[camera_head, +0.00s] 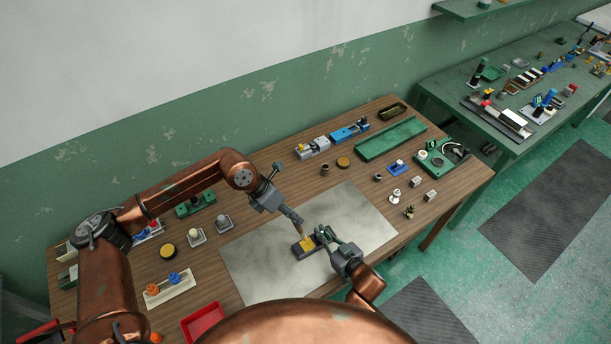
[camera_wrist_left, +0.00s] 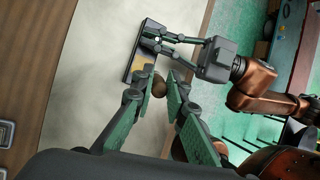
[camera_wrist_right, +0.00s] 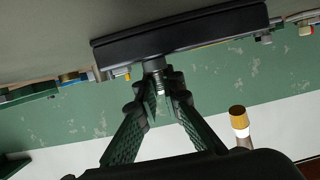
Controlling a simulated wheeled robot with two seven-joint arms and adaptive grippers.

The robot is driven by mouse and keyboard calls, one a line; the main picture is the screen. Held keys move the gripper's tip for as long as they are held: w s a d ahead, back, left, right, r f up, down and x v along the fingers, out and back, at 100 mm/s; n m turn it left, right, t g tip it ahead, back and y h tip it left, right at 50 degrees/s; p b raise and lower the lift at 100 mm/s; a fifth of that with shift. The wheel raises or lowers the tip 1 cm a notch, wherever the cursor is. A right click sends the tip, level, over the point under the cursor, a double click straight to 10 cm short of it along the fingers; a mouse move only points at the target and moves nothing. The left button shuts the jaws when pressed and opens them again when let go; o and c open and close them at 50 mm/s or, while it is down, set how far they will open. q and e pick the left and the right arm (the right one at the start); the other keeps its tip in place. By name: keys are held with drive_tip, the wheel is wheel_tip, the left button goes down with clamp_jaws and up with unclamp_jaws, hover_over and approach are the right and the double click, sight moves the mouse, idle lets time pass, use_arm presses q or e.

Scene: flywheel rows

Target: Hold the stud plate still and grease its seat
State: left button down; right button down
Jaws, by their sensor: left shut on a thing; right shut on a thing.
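The stud plate (camera_head: 298,253) is a dark block with a yellow patch, the seat (camera_head: 307,243), on its top. It lies on the pale mat (camera_head: 262,262). My right gripper (camera_head: 323,236) is shut on the plate's metal stud (camera_wrist_right: 155,67); the jaws partly hide it. My left gripper (camera_head: 297,220) is shut on a brush (camera_wrist_right: 240,120) with a yellow tip and white band. The tip points down and stands apart above the plate in the right wrist view. The left wrist view shows the plate (camera_wrist_left: 133,63) just beyond my left fingertips.
A red tray (camera_head: 203,322) stands at the front left. A green tray (camera_head: 391,138) and blue-grey fixtures (camera_head: 331,139) stand at the back. Several small parts line the mat's right side. The mat around the plate is mostly bare.

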idle(0.4)
drive_tip(key=c, duration=2)
unclamp_jaws()
drive_tip(key=v, duration=1.2)
drive_tip(key=shift+d, duration=0.1)
